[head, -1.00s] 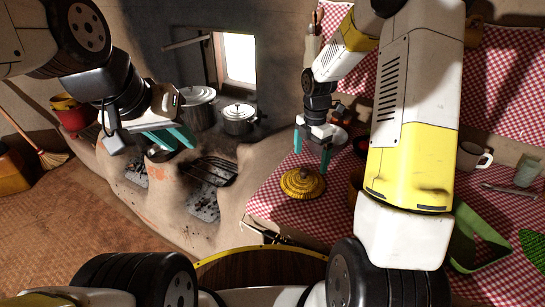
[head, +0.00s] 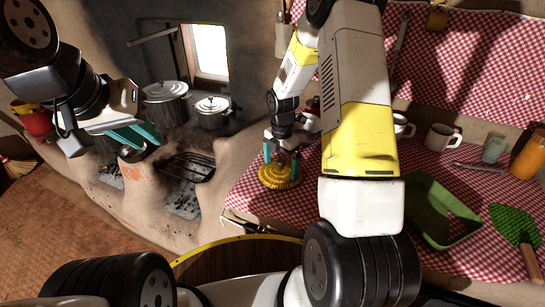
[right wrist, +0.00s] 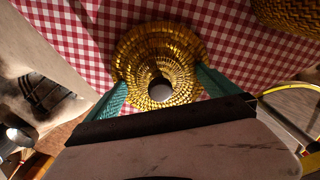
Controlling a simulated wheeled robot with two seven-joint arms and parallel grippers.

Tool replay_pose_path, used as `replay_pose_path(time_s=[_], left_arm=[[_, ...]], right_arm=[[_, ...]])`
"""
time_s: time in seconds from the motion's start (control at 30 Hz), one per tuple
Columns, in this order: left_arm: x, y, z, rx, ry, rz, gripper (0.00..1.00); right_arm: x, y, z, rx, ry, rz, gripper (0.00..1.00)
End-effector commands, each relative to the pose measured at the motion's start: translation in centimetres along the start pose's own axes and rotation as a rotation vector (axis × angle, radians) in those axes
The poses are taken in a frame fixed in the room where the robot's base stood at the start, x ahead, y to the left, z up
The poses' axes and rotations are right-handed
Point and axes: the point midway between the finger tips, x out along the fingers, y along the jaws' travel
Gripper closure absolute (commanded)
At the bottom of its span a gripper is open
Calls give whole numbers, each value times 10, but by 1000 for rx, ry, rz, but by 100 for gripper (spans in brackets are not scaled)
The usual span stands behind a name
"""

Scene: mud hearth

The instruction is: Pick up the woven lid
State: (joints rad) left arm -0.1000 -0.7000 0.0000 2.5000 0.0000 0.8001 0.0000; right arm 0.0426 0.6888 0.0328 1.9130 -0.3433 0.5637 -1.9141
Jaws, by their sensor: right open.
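The woven lid (head: 279,180) is round and golden yellow with a raised knob. It lies on the checked cloth near the front left edge of the counter. My right gripper (head: 281,162) is open and down over the lid. In the right wrist view the teal fingers (right wrist: 164,88) stand on either side of the lid (right wrist: 155,50), with its knob between them. I cannot tell whether they touch it. My left gripper (head: 152,142) is open and empty above the hearth at the left, far from the lid.
A second woven piece (right wrist: 290,15) lies close to the lid. Two lidded pots (head: 212,112) stand on the hearth behind a black grate (head: 187,167). A green tray (head: 430,215), a mug (head: 443,138) and an orange bottle (head: 528,155) are on the right of the counter.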

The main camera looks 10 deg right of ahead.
Motion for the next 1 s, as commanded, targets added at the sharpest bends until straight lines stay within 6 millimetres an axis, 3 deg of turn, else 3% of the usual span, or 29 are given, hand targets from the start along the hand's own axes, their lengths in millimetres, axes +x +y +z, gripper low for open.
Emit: replay_pose_path(time_s=[0.03, 0.3, 0.87, 0.93, 0.97, 1.0], left_arm=[[0, 0, 0, 0, 0, 0, 75], [0, 0, 0, 0, 0, 0, 75], [0, 0, 0, 0, 0, 0, 75], [0, 0, 0, 0, 0, 0, 75], [0, 0, 0, 0, 0, 0, 75], [0, 0, 0, 0, 0, 0, 75]], right_arm=[[0, 0, 0, 0, 0, 0, 6], [0, -1, 0, 0, 1, -1, 58], [0, -3, -2, 1, 5, -7, 61], [-4, -3, -1, 1, 5, -7, 77], [-7, -3, -1, 1, 5, -6, 92], [-11, -2, -1, 1, 4, -6, 100]])
